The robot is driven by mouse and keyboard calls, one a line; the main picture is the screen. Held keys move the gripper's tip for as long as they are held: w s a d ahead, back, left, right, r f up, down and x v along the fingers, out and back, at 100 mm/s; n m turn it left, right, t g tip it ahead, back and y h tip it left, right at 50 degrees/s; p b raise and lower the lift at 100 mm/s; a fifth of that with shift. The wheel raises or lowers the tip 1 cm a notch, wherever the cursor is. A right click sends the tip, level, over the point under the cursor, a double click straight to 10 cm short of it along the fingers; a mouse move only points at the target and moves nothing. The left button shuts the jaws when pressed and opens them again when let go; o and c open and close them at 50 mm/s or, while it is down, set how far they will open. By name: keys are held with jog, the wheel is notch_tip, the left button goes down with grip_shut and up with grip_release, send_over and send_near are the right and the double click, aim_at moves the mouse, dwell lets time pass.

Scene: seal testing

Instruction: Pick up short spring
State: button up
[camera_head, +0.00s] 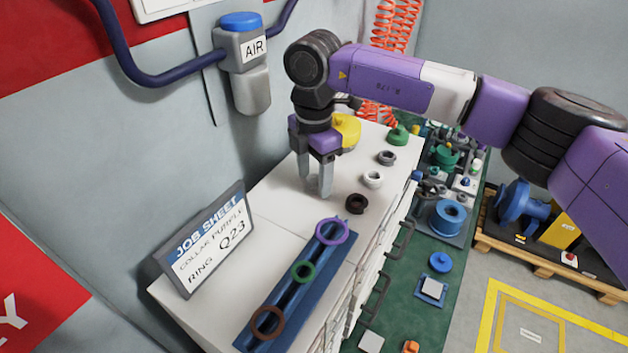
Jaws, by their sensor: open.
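My gripper (315,184) points down over the white bench top (272,200), its two grey fingers apart with nothing seen between them. To its right stand three small round parts in a row: a dark brown one (357,204), a white one (373,180) and a grey one (387,158). They are too small to tell whether one is the short spring. No part is clearly recognisable as a short spring. The dark brown part is nearest the fingertips, apart from them. Bench behind the gripper is partly hidden.
A blue rack (318,262) holds purple (332,231), green (303,271) and brown (268,322) rings. A job sheet stand (208,240) is at left. Yellow (348,130) and green (398,135) parts stand behind. An AIR unit (243,60) hangs on the wall.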

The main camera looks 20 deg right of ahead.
grip_shut()
jog(key=shift+r, duration=0.15)
